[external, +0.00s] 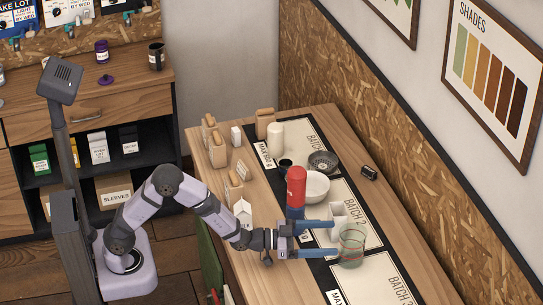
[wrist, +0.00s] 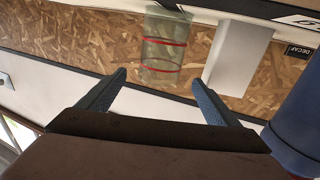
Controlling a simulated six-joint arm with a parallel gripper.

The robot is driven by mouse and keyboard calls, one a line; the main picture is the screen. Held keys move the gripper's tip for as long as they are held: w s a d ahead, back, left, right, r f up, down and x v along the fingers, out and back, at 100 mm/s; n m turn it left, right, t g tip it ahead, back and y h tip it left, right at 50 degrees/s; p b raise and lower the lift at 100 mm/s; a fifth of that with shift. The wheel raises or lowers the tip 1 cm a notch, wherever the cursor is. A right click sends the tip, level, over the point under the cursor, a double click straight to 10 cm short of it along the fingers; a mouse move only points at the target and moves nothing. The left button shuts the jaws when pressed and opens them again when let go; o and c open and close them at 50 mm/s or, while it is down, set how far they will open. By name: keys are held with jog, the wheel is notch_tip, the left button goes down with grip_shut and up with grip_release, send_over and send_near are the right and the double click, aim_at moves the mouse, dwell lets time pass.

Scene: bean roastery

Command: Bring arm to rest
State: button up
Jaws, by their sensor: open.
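My gripper (external: 336,237) is low over the table at the Batch 2 mat, with its two blue fingers apart and pointing right. A clear greenish glass (external: 351,246) with red lines around it stands upright at the fingertips. In the wrist view my gripper (wrist: 160,79) is open, and the glass (wrist: 164,48) shows ahead, in the gap between the fingers; the view appears upside down. I cannot tell whether a finger touches the glass. Nothing is held.
A red and blue cylinder (external: 296,188) stands close beside my gripper. A white block (external: 338,212) stands behind the upper finger. A white bowl (external: 315,187), a dark dish (external: 323,162) and a small black tin (external: 369,173) are farther back. The Batch 3 mat (external: 370,284) looks clear.

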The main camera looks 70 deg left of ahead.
jog(key=s+a+r+n+g+y+p, duration=0.2)
jog(key=s+a+r+n+g+p, duration=0.35)
jog(key=s+p, duration=0.45)
jog(key=s+a+r+n+g+y+p, duration=0.25)
jog(key=s+a+r+n+p, duration=0.3)
jog(key=s+a+p, duration=0.45)
jog(key=s+a+f+m+g+b, duration=0.1)
jog(key=s+f+m+g+b, duration=0.2)
jog(key=s+f+b, duration=0.5)
jog(key=s+a+f+m+g+b, duration=0.15)
jog(key=s+f+g+b, duration=0.35)
jog(key=f, duration=0.6)
jog(key=s+f+m+g+b, duration=0.1)
jog(key=s+f+m+b, duration=0.3)
jog(key=s+f+b, duration=0.35)
notch_tip(320, 180, up, 12)
jog(key=w+p, duration=0.2)
jog(key=p, duration=1.1)
jog(key=shift+r+p, duration=0.25)
jog(key=shift+p, duration=0.05)
